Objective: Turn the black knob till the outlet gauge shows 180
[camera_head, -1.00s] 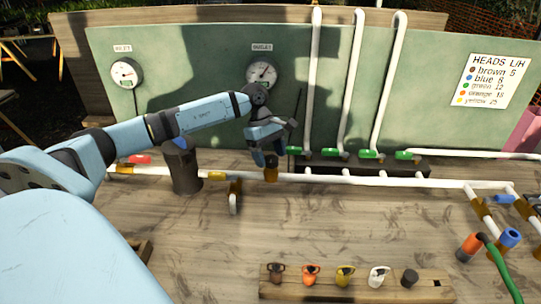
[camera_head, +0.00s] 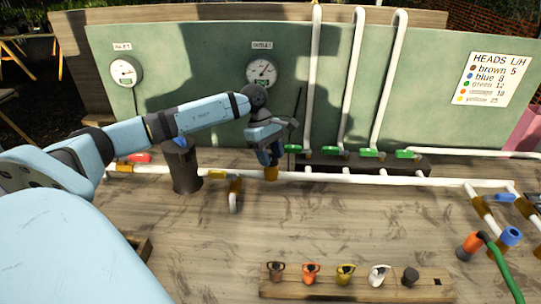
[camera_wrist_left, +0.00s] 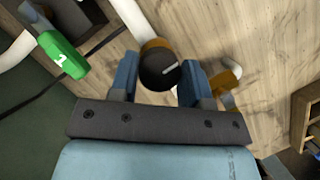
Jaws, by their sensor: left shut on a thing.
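The black knob (camera_wrist_left: 158,72) sits between the two blue fingers of my left gripper in the left wrist view; its white mark points up and right. My left gripper (camera_head: 270,157) is shut on it, pointing down. In the head view the fingers hide the knob, and its brass body (camera_head: 271,174) shows just below them on the white pipe. The outlet gauge (camera_head: 262,72) is on the green panel behind; its needle points up and right, but the numbers are too small to read. My right gripper is not in view.
The inlet gauge (camera_head: 124,72) is at the left of the panel. Green-handled valves (camera_head: 368,152) stand right of my gripper. A dark post (camera_head: 184,168) stands to its left. A wooden rack (camera_head: 330,290) with several coloured heads lies in front. The bench middle is mostly clear.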

